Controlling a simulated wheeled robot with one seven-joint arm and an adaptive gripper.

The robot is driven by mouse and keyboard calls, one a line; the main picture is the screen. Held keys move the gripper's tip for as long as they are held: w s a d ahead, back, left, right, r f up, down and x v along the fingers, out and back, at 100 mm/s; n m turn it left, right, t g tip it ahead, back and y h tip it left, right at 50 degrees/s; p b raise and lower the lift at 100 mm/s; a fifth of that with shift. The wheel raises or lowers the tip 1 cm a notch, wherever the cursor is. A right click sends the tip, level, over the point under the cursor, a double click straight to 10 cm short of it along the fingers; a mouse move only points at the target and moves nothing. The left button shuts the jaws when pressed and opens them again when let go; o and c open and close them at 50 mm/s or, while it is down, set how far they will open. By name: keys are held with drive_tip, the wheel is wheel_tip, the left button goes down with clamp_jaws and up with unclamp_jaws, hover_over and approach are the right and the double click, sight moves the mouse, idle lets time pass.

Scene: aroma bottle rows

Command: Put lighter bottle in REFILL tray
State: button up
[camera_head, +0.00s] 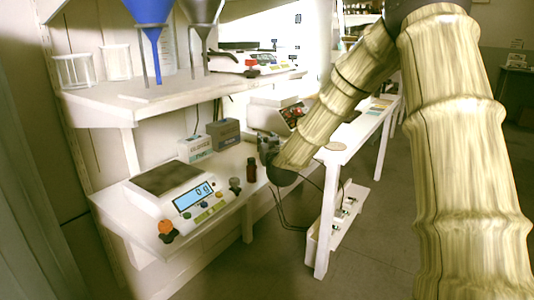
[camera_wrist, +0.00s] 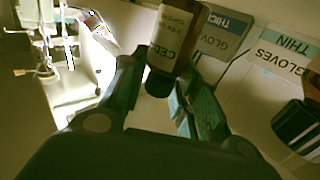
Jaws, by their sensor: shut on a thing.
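A brown bottle with a pale label starting "CED" (camera_wrist: 172,30) is between my gripper's fingers in the wrist view, its dark cap towards me. My gripper (camera_wrist: 163,72) is shut on it. In the head view my gripper (camera_head: 266,148) is over the bench near the glove boxes, and the held bottle is not clear there. A dark brown bottle (camera_head: 251,171) stands on the bench just below my gripper. I cannot make out a tray marked REFILL.
A balance (camera_head: 175,187) reading 0 g stands left on the bench. Two glove boxes (camera_head: 223,133) stand behind. A shelf (camera_head: 170,97) with funnels hangs above. In the wrist view, another bottle (camera_wrist: 298,127) is at the right edge. A white table (camera_head: 348,138) stands to the right.

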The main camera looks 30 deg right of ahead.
sight(252, 171)
wheel_tip(252, 171, down, 4)
drive_tip(key=shift+r+b, duration=0.1)
drive_tip(key=shift+b, duration=0.65)
drive_tip(key=shift+r, duration=0.1)
drive_tip(key=o, duration=0.9)
drive_tip(key=shift+c, duration=0.2)
drive_tip(key=p+v, duration=0.2)
drive_tip(key=v, duration=1)
drive_tip(key=shift+p, duration=0.35)
